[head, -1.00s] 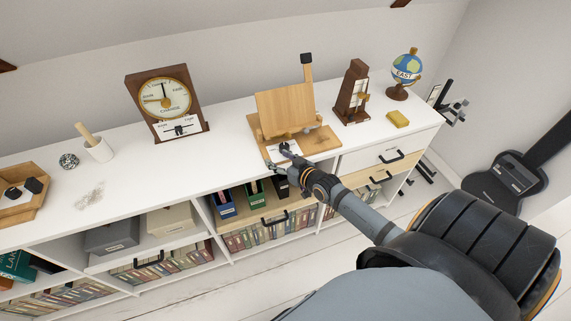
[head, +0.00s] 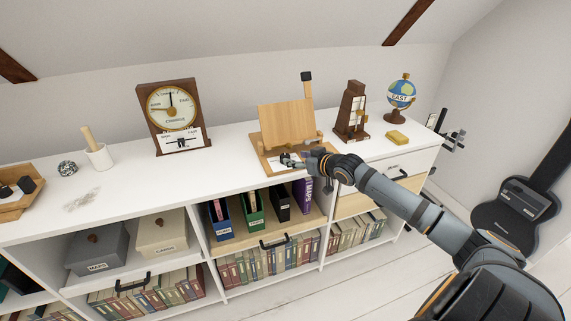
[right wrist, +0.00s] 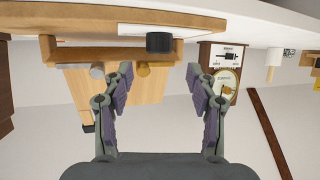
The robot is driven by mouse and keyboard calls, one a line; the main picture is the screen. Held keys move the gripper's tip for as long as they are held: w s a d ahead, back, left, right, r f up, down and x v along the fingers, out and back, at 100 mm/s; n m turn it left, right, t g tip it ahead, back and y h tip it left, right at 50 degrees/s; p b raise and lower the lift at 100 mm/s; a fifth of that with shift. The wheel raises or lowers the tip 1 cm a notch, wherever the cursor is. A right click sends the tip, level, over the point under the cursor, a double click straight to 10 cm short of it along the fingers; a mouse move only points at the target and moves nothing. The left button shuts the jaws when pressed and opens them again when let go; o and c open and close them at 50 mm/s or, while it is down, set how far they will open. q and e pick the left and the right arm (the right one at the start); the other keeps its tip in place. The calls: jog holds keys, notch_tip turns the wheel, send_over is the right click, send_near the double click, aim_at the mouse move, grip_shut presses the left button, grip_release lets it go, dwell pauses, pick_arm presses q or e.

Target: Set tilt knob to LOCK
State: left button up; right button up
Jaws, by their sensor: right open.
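The wooden tilting stand (head: 287,124) is on the white cabinet top, its board leaning back above a wooden base. The black tilt knob (right wrist: 160,42) shows on the base in the right wrist view, beside a white label (right wrist: 128,29). That view is upside down, and I cannot read the label or the knob's setting. My right gripper (head: 290,160) is at the front edge of the base. In the right wrist view it is open (right wrist: 159,74), its fingers apart with the knob beyond their tips, between them in the picture. My left gripper is out of view.
A brown clock (head: 172,115) stands left of the stand. A metronome-like wooden box (head: 352,110), a yellow sponge (head: 397,138) and a small globe (head: 402,92) stand to its right. Binders fill the shelf below (head: 250,208). The top between clock and stand is clear.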

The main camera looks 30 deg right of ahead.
aim_at(286, 157)
jog(key=b+x, duration=0.1)
jog(key=x, duration=0.6)
jog(key=shift+d+f, duration=0.1)
jog(key=shift+w+f, duration=0.2)
jog(key=shift+w, duration=0.2)
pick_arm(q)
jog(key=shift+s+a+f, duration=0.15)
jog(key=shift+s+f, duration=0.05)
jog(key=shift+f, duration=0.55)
pick_arm(e)
jog(key=shift+c, duration=0.4)
